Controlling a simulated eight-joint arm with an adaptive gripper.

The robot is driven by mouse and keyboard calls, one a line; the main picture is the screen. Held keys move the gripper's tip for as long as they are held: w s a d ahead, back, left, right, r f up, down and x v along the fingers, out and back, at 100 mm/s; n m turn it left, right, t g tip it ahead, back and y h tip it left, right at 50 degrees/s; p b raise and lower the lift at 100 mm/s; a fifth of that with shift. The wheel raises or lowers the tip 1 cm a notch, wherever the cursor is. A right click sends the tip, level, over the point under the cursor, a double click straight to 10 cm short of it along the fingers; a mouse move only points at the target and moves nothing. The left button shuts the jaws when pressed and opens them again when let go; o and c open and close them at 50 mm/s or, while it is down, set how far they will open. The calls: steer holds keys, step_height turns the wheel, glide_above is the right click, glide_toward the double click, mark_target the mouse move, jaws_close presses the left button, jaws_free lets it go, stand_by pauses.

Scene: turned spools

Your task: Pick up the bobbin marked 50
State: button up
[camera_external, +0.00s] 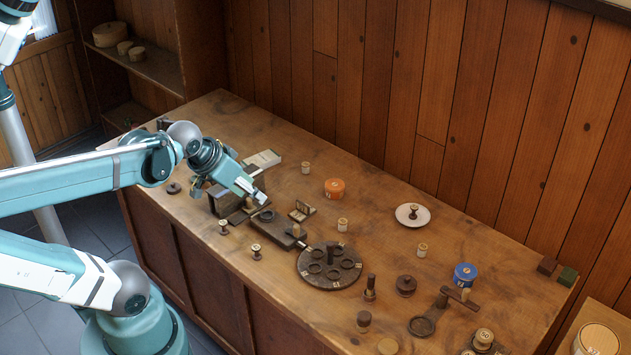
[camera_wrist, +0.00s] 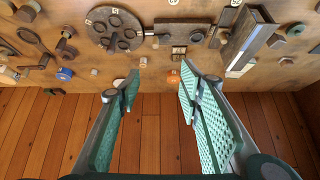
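A pale bobbin (camera_external: 484,336) near the front right corner of the bench has dark marking on its top that looks like 50, though it is small. Other pale bobbins stand on the bench: one (camera_external: 342,224) near the middle, one (camera_external: 306,168) further back and one (camera_external: 422,249) to the right; their markings are too small to read. My gripper (camera_external: 259,195) is over the left part of the bench, far from the marked bobbin. In the wrist view my gripper (camera_wrist: 158,82) is open, with nothing between its fingers.
A dark round plate with holes (camera_external: 328,266) lies mid-bench. A dark upright stand (camera_external: 224,203) is beside my gripper. The back middle is fairly clear.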

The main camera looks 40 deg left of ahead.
steer(key=w+d+r+m+g, duration=0.1)
steer(key=w+d+r+m, duration=0.15)
steer(key=w, duration=0.35)
steer(key=w+d+r+m+g, duration=0.1)
steer(key=w+d+m, duration=0.15)
steer(key=w, duration=0.35)
steer(key=m+g+p, duration=0.3)
steer(key=m+g, duration=0.2)
steer(key=m, duration=0.6)
glide_above(423, 246)
steer(key=a, duration=0.1)
step_height(423, 246, down, 22)
steer(key=shift+s+r, duration=0.1)
steer(key=shift+d+f, duration=0.4)
steer(key=shift+f, duration=0.2)
steer(key=shift+f, duration=1.3)
